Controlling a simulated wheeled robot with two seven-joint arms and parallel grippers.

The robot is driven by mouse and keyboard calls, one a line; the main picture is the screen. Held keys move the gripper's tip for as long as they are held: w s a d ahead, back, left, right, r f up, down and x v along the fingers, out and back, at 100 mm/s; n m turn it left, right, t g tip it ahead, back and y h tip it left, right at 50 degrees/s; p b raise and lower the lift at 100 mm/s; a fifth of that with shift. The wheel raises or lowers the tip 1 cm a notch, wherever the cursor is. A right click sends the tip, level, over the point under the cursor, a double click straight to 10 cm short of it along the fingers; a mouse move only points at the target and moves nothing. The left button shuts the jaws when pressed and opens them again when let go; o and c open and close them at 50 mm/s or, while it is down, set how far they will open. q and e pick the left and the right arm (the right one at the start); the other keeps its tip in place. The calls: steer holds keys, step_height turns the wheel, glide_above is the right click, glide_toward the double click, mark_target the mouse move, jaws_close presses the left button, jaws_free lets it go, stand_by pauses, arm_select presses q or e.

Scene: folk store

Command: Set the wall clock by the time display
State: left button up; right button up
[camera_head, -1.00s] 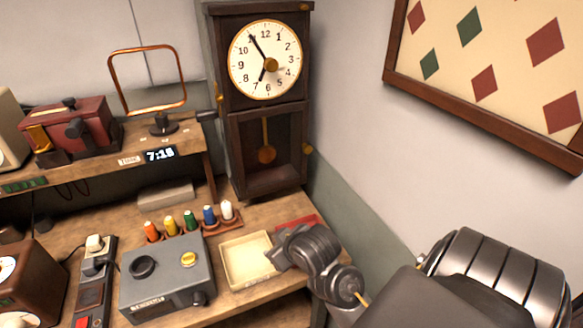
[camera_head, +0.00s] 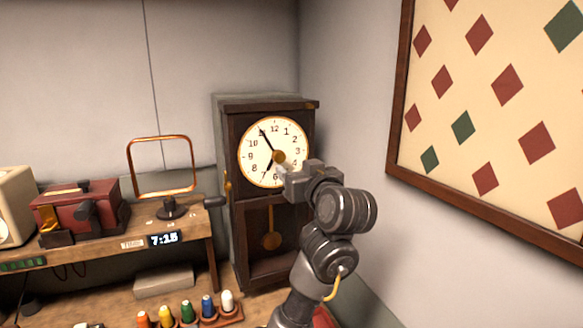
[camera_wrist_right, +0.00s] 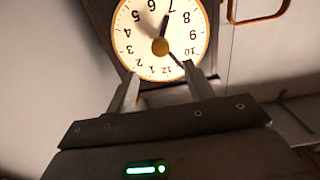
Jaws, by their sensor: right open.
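The wall clock (camera_head: 262,135) hangs in a tall dark wooden case, with a white face and a brass centre knob (camera_head: 279,157). Its long hand points near 11 and its short hand near 7. The time display (camera_head: 163,239) on the shelf edge seems to read 7:15. My right gripper (camera_head: 284,177) is in front of the lower right of the clock face and covers part of it. In the right wrist view the clock face (camera_wrist_right: 135,52) appears upside down. There my gripper's fingers (camera_wrist_right: 161,82) are apart and empty, pointing toward the knob. My left gripper is not in view.
A pendulum (camera_head: 271,241) hangs in the case below the face. A copper loop on a stand (camera_head: 160,192) and a red device (camera_head: 75,210) are on the shelf at left. A framed diamond-pattern board (camera_head: 490,125) is on the right wall.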

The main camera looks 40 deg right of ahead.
mark_target(280, 158)
steer(key=x, duration=0.5)
steer(key=shift+w+r+p, duration=0.1)
steer(key=shift+w+p, duration=0.1)
steer(key=shift+p, duration=0.2)
steer(key=p+x, duration=0.4)
steer(key=shift+r, duration=0.15)
steer(key=shift+d+f, duration=0.1)
steer(key=shift+f, duration=0.15)
steer(key=shift+w, duration=0.1)
steer(key=shift+c, duration=0.3)
steer(key=c, duration=0.6)
steer(key=shift+c, duration=0.2)
